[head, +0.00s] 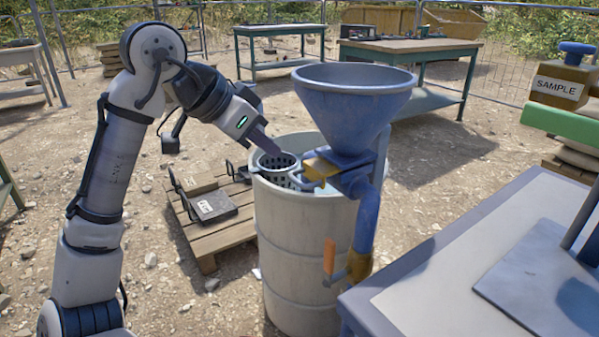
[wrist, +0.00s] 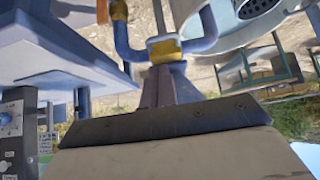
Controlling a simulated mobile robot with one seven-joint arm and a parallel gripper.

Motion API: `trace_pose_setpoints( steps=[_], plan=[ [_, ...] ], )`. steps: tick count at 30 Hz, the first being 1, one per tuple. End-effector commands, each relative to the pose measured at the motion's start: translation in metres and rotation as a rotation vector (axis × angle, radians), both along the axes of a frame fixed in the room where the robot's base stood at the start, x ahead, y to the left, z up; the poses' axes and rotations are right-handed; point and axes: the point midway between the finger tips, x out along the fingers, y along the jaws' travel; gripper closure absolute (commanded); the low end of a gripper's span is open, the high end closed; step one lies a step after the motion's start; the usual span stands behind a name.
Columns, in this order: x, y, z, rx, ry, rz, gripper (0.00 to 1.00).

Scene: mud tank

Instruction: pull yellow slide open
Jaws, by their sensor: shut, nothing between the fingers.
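The yellow slide (head: 321,165) sits at the neck below the blue funnel (head: 350,112), above the grey barrel's rim. A pale loop handle sticks out from its left side. In the wrist view the yellow slide (wrist: 164,48) shows just beyond my fingertips, between blue pipe parts. My gripper (head: 275,150) is shut and empty. It points down and to the right, over the barrel's left rim, close to the handle's left. In the wrist view my gripper (wrist: 167,72) lines up with the slide. I cannot tell whether the fingers touch the handle.
The barrel (head: 315,270) holds a perforated basket (head: 276,168) under my gripper. An orange lever (head: 329,257) hangs on the pipe below. A pallet (head: 205,235) with boxes stands left of the barrel. A table (head: 440,250) is close on the right.

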Motion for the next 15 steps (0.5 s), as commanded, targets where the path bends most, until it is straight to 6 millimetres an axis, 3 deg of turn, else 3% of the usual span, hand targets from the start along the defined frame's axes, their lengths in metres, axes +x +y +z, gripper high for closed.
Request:
trace_pose_setpoints(
  steps=[5,15],
  plan=[
    [0.002,-0.003,-0.005,-0.001,-0.001,0.000,1.00],
    [0.024,-0.034,-0.048,-0.001,-0.001,0.000,1.00]
  ],
)
